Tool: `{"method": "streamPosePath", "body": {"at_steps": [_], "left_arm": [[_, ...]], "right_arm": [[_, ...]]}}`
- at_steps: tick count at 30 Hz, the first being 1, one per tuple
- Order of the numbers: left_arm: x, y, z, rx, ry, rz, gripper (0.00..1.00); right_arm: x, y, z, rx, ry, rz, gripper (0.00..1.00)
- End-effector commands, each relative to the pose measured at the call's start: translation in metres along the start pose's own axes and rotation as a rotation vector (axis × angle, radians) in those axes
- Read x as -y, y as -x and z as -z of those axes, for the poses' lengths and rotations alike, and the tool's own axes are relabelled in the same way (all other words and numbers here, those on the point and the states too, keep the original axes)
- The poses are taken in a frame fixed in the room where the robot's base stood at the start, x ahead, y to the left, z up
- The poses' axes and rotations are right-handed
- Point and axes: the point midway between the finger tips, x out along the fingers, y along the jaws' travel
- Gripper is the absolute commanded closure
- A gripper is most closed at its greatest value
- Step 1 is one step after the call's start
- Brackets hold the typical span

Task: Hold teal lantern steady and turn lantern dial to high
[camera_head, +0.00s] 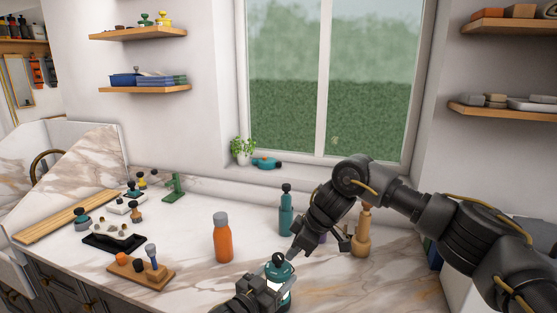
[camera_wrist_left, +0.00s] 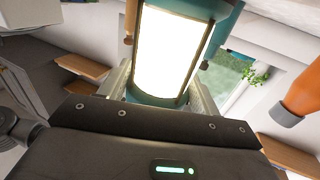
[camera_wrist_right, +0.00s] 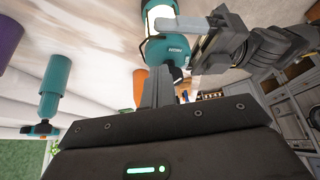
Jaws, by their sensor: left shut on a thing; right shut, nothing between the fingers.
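The teal lantern (camera_head: 287,270) stands at the front of the counter, partly hidden by my left gripper (camera_head: 272,290). My left gripper is shut on the lantern's body; its fingers flank the bright white panel (camera_wrist_left: 168,52) in the left wrist view. The black dial (camera_head: 279,258) is on the lantern's top. My right gripper (camera_head: 293,256) is shut and empty, its tips close beside the dial. In the right wrist view its fingers (camera_wrist_right: 163,78) reach the lantern's teal top (camera_wrist_right: 166,50), which has small white lettering. I cannot tell whether they touch the dial, or its setting.
An orange bottle (camera_head: 222,240) stands left of the lantern. A teal bottle (camera_head: 286,212) and a wooden bottle-shaped item (camera_head: 362,235) stand behind. A wooden block with small tools (camera_head: 140,272) and a black tray (camera_head: 112,243) lie left. Counter between orange bottle and lantern is clear.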

Motion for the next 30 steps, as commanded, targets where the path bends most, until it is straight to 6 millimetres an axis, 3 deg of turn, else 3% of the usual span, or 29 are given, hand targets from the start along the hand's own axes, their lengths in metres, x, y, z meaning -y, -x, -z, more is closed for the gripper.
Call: {"method": "streamPosePath", "body": {"at_steps": [18,30], "left_arm": [[-0.002,0.0,0.0,0.0,-0.001,-0.004,0.69],[-0.001,0.0,0.0,0.0,-0.001,-0.001,0.69]], "right_arm": [[-0.002,0.006,-0.004,-0.003,0.003,0.001,1.0],[-0.002,0.047,0.018,-0.003,0.002,-0.001,1.0]]}}
